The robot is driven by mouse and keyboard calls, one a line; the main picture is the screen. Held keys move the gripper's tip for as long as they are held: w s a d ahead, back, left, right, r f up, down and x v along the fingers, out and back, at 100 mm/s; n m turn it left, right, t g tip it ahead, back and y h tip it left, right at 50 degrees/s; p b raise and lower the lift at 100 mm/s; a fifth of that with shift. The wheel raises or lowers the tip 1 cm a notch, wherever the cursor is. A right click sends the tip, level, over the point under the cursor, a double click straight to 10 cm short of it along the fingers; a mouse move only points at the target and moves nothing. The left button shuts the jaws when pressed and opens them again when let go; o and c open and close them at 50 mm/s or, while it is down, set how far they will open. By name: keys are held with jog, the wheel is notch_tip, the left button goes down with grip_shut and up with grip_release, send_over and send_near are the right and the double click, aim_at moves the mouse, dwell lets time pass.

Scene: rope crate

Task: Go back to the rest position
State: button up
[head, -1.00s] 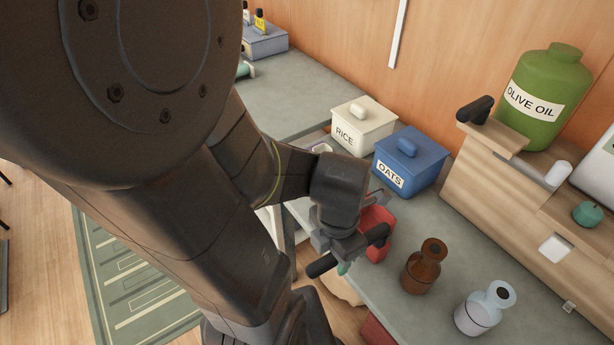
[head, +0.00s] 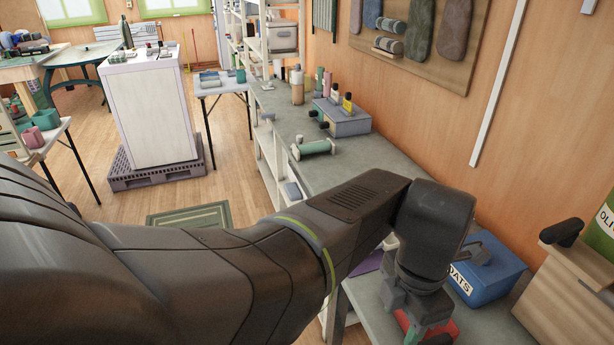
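My arm crosses the head view from the lower left, and my dark gripper (head: 418,322) hangs down at the lower edge, right of the middle. It is over or in front of the counter, by a red object (head: 443,329) that it partly covers. The fingertips are at or beyond the picture's edge, so their opening and anything between them are unclear. A small green piece shows beside the gripper.
The blue OATS box (head: 490,270) stands close right of my wrist. A wooden block unit (head: 565,285) is at the right edge. The long counter (head: 345,165) holds a green spool (head: 315,148) and a grey box (head: 342,120). Open floor lies left.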

jog(key=shift+r, duration=0.1)
notch_tip(320, 180, down, 14)
jog(key=b, duration=0.2)
jog(key=shift+b, duration=0.4)
jog(key=shift+w, duration=0.1)
jog(key=shift+r, duration=0.1)
dwell(0.3)
